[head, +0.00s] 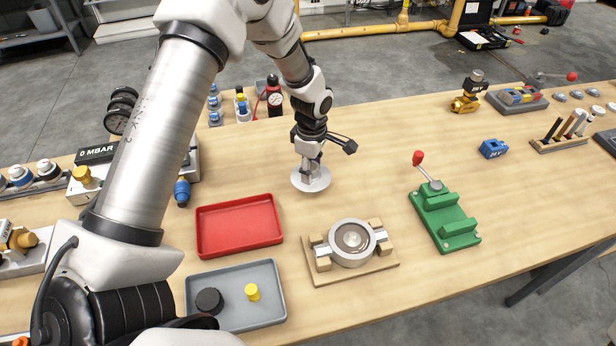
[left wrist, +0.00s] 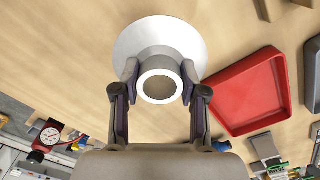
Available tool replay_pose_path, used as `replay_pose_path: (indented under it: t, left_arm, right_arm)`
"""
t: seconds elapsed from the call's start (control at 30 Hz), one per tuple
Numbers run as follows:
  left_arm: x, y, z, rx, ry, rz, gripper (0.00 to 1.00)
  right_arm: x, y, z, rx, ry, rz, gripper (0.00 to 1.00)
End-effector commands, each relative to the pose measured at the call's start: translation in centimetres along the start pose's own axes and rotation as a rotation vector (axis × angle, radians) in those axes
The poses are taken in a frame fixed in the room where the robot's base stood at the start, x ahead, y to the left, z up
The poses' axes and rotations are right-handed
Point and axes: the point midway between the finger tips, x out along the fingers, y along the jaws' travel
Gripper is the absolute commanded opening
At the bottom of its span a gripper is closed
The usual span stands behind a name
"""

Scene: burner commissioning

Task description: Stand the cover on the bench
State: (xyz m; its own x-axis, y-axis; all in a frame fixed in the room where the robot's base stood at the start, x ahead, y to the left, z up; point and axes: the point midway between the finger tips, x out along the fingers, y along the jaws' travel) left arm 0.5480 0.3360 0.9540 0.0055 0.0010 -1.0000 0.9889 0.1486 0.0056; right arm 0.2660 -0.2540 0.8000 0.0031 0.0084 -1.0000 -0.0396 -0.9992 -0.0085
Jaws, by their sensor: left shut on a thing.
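The cover (head: 311,182) is a pale, wide round flange with a narrower hollow neck. My left gripper (head: 311,166) points down above the bench (head: 370,130) and is shut on the neck, with the flange below. In the left wrist view the two fingers of the gripper (left wrist: 160,75) press on opposite sides of the neck, and the cover's wide flange (left wrist: 150,35) spreads out beyond it. The flange is level and at or very close to the bench top; I cannot tell if it touches. My right gripper is not in view.
A red tray (head: 240,226) lies left of the cover. A grey tray (head: 236,295) with a black cap and a yellow knob is nearer. A round metal body in a wooden fixture (head: 350,246) and a green clamp (head: 444,215) stand to the right. Bench around the cover is clear.

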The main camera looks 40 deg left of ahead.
Motion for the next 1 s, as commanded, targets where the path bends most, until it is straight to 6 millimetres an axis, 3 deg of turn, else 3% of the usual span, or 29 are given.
replay_pose_path:
  t: [0.3,0.63,0.67,0.7,0.73,1.0]
  left_arm:
    - [4.8,0.0,0.0,0.002,0.001,0.000,0.01]
    - [5.3,0.0,0.0,0.002,0.000,0.001,0.01]
    - [5.3,0.0,0.0,0.002,0.000,0.001,0.49]
    - [5.3,0.0,0.0,0.002,0.000,0.001,0.64]
    - [5.3,0.0,0.0,0.002,0.000,0.001,0.68]
    - [5.2,0.0,0.0,0.001,0.000,0.001,0.68]
  right_arm:
    - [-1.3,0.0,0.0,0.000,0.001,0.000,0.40]
    - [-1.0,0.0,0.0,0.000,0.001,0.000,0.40]
    - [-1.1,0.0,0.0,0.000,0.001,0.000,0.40]
    - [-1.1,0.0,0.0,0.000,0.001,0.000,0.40]
    - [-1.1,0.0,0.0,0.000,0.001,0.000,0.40]
    - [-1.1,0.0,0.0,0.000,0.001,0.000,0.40]
